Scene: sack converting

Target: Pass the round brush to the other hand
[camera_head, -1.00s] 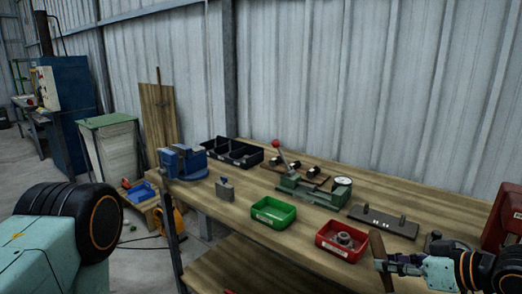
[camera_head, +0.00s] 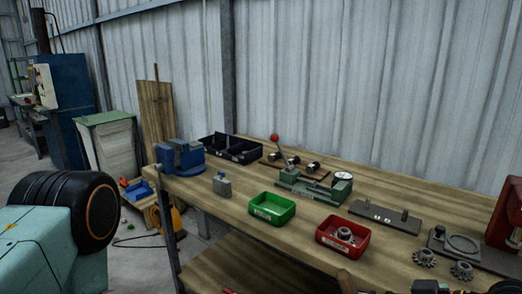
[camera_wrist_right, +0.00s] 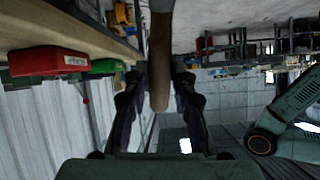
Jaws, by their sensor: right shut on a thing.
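The round brush shows as a brown wooden handle (camera_wrist_right: 160,55) in the right wrist view, where it runs from the top edge down between the two dark fingers. My right gripper (camera_wrist_right: 158,95) is shut on this handle. In the head view only the rounded tip of the handle (camera_head: 346,281) shows at the bottom edge, in front of the bench. A small part of my right gripper (camera_head: 428,286) shows at the bottom right. The brush's bristles cannot be made out. My left arm is at the left of the head view, but its gripper is out of frame.
The wooden bench (camera_head: 300,225) carries a red bin (camera_head: 343,252), a green bin (camera_head: 272,222), a blue vise (camera_head: 180,158), a green lever press (camera_head: 315,187) and loose gears (camera_head: 424,258).

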